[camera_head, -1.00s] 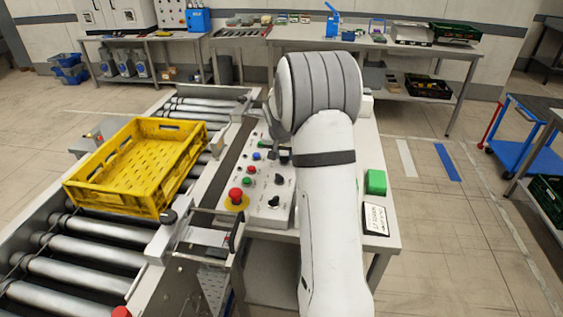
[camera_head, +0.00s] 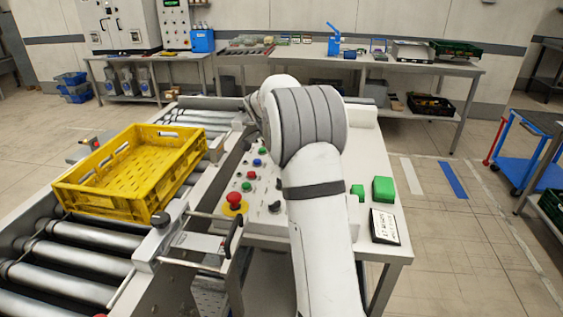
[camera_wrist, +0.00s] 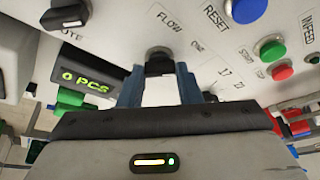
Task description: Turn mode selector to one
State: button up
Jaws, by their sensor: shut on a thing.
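A black selector knob (camera_wrist: 160,63) sits in a metal collar on the pale control panel (camera_wrist: 212,55) in the wrist view. The labels FLOW and ONE are printed beside it, FLOW above and ONE to its right. My gripper (camera_wrist: 160,78) has its two blue fingers closed on either side of this knob. The exact direction of its pointer is hard to tell. In the head view my arm hides my gripper and this knob; the panel (camera_head: 255,212) shows left of the arm.
A blue RESET button (camera_wrist: 247,8), a green button (camera_wrist: 270,48) and another black knob (camera_wrist: 66,14) are near my gripper. A red emergency stop (camera_head: 234,201) is on the panel. A yellow crate (camera_head: 135,170) rests on the rollers. Green blocks (camera_head: 383,189) lie right of my arm.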

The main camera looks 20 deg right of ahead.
jog(key=shift+w+a, duration=0.1)
jog(key=shift+a, duration=0.1)
dwell(0.3)
jog(key=o, duration=0.8)
jog(key=shift+o, duration=0.9)
jog(key=v, duration=0.7)
jog(key=shift+r, duration=0.35)
jog(key=shift+a, duration=0.15)
